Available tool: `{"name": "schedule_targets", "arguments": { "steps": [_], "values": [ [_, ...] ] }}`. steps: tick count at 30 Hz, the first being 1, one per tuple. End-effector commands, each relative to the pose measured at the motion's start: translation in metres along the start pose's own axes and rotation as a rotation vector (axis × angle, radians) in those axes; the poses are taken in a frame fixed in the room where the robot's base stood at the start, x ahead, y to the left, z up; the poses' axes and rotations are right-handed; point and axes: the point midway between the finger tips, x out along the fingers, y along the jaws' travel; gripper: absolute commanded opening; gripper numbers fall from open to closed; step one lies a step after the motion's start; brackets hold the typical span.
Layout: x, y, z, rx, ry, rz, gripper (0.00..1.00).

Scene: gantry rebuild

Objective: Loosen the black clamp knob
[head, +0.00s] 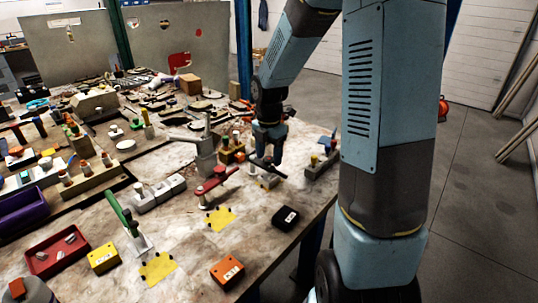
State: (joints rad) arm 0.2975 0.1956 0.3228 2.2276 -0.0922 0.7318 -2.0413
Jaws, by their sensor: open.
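My gripper (268,166) hangs at the end of my blue arm, pointing down over the right part of the worktable (262,250). It is open. Its dark jaws are small in the head view and merge with dark parts around them. A small pale block with a yellow part (268,183) sits just below the jaws. I cannot clearly make out the black clamp knob; it may be hidden by the jaws or blend with them. I cannot tell whether the jaws touch anything.
A red-handled toggle clamp (215,182) and a grey post (205,150) stand left of my gripper. A block with small knobs (322,164) is on its right. A black box (286,218) and an orange box (227,271) lie nearer. The front table has bare gaps.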

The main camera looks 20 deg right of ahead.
Motion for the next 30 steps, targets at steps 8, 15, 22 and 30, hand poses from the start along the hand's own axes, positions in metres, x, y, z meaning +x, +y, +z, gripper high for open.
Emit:
{"name": "schedule_targets", "arguments": {
  "steps": [8, 15, 22, 30],
  "values": [
    [-0.031, 0.001, 0.001, 0.001, -0.003, 0.004, 0.6],
    [-0.079, 0.001, 0.001, 0.001, -0.003, 0.004, 0.6],
    [-0.117, 0.001, 0.0, -0.001, -0.001, 0.002, 0.6],
    [-0.135, 0.001, 0.0, 0.0, 0.001, -0.001, 0.6]
  ]
}}
